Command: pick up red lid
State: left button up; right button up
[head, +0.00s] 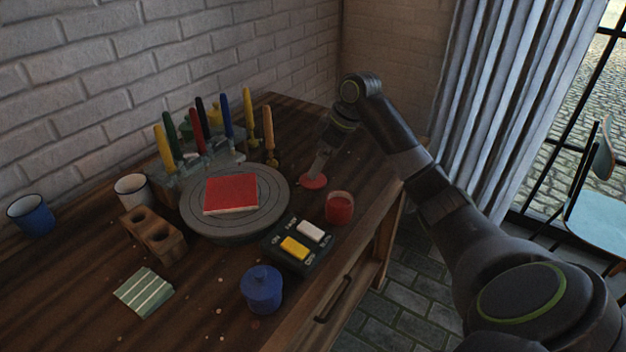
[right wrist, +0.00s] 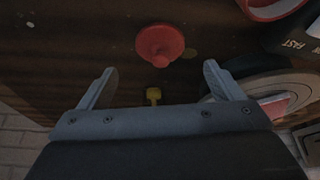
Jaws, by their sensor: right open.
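The red lid (head: 313,182) lies on the wooden table to the right of the turntable, behind the red jar (head: 339,207). In the right wrist view the red lid (right wrist: 160,42) shows as a disc with a small knob, just beyond the fingertips. My right gripper (head: 319,168) is low over the table at the lid and partly covers it in the head view. In the wrist view my right gripper (right wrist: 160,68) is open, with nothing between its fingers. My left gripper is not in view.
A control box (head: 296,264) with white and yellow buttons and a blue lidded jar (head: 262,290) stand nearer. The table's right edge is close to the red jar.

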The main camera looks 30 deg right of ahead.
jog(key=x, duration=0.5)
jog(key=shift+w+a+f+b, duration=0.15)
jog(key=shift+w+f+b, duration=0.05)
jog(key=shift+f+b, duration=0.1)
jog(key=shift+r, duration=0.1)
jog(key=c, duration=1.1)
